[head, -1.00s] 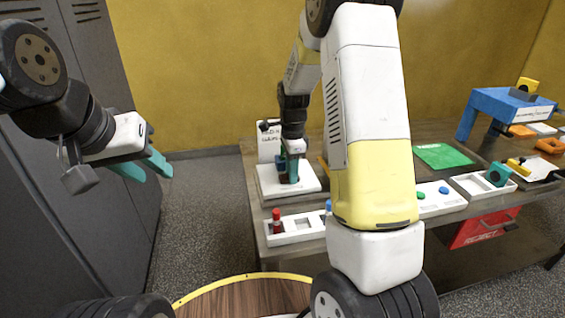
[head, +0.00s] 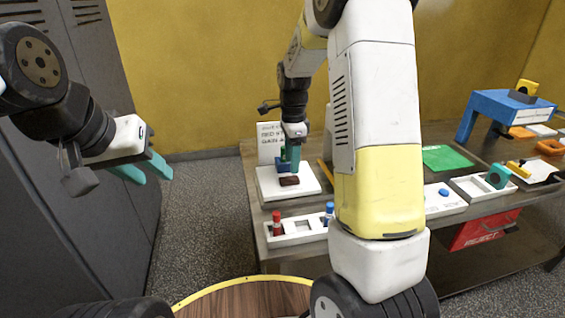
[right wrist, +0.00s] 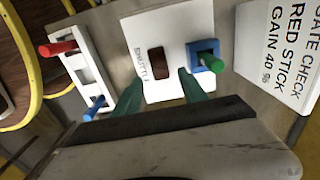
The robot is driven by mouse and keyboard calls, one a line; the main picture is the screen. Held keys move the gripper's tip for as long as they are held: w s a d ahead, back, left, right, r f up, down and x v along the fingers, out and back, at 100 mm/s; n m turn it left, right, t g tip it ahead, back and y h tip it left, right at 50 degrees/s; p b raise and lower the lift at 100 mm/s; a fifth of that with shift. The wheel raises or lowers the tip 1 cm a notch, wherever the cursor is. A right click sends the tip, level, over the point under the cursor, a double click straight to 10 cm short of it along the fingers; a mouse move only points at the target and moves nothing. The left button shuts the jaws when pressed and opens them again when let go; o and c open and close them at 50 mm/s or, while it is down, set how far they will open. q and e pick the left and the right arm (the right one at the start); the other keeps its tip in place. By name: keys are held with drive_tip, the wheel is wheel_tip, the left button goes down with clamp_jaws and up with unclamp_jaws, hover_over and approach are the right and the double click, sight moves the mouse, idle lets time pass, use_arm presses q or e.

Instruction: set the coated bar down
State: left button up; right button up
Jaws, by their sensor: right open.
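The coated bar (head: 289,181), small and dark brown, lies flat on a white plate (head: 308,187) at the table's left end. In the right wrist view the bar (right wrist: 156,61) lies on the bare white plate (right wrist: 160,24), near its lettering. My right gripper (head: 289,162) is just above the plate; in the right wrist view its green fingers (right wrist: 160,88) are apart, with the bar beyond the gap and touched by neither. A blue block with a green stick (right wrist: 207,60) stands on the plate beside the bar. My left gripper (head: 147,168) is open and empty, left of the table.
A white rack (head: 296,238) with a red and a blue stick stands in front of the plate. A lettered card (right wrist: 282,50) stands by the plate. My right arm hides the table's middle. A blue stand (head: 510,105) and trays are at right.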

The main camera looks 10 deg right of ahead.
sight(292, 178)
drive_tip(key=s+r+n+t+y, duration=0.25)
drive_tip(key=s+r+n, duration=0.55)
drive_tip(key=s+r, duration=0.5)
drive_tip(key=s+a+r+n+t, duration=0.2)
drive_tip(key=s+r+n+t, duration=0.1)
drive_tip(key=s+n, duration=0.7)
drive_tip(key=shift+s+t, duration=0.35)
drive_tip(key=shift+s, duration=0.3)
